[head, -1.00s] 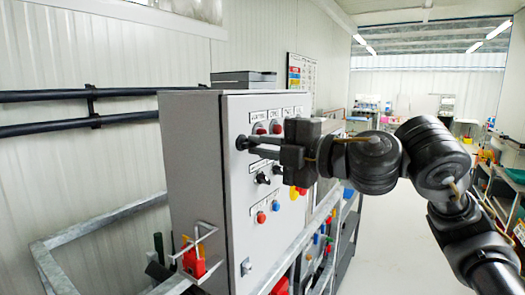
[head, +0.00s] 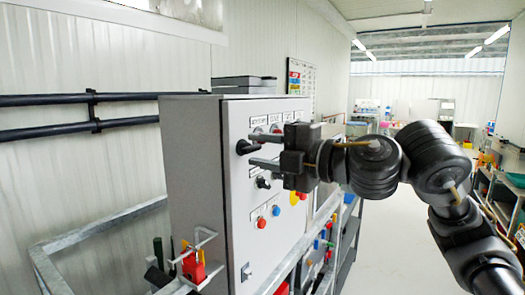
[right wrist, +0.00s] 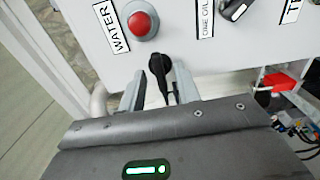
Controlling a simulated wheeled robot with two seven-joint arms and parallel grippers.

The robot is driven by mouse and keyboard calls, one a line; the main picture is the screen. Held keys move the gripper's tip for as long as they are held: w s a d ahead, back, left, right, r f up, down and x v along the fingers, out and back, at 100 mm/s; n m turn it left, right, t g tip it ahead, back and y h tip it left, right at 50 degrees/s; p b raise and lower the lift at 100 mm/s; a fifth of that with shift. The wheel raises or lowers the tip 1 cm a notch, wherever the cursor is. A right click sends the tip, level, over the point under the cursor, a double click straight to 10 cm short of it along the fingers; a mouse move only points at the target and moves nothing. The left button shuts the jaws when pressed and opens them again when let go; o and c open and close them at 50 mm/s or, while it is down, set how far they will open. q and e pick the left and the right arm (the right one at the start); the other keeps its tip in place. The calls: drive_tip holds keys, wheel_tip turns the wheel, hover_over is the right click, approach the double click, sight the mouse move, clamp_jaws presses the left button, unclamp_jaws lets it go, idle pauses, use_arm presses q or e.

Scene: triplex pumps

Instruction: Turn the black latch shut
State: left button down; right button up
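The black latch (head: 243,147) is on the front door of the grey control cabinet (head: 190,190), near its left edge. In the right wrist view the latch (right wrist: 160,66) shows its round hub, with a thin handle pointing down toward the palm. My right gripper (head: 252,149) is at the door with its two grey fingers spread, one above and one below the latch. In the right wrist view the fingers (right wrist: 160,76) stand on either side of the handle, with a gap visible. My left gripper is out of view.
A red button (right wrist: 140,23) labelled WATER is close beside the latch. More knobs and buttons (head: 264,182) cover the door. A red padlock-like part (head: 193,267) hangs at the lower left on the metal frame (head: 100,219). The aisle at the right is clear.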

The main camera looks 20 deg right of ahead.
drive_tip(key=shift+s+d+f, duration=0.1)
drive_tip(key=shift+s+d, duration=0.25)
drive_tip(key=b+v, duration=0.3)
drive_tip(key=v, duration=0.6)
drive_tip(key=shift+s+d+b, duration=0.2)
drive_tip(key=shift+s+b, duration=0.15)
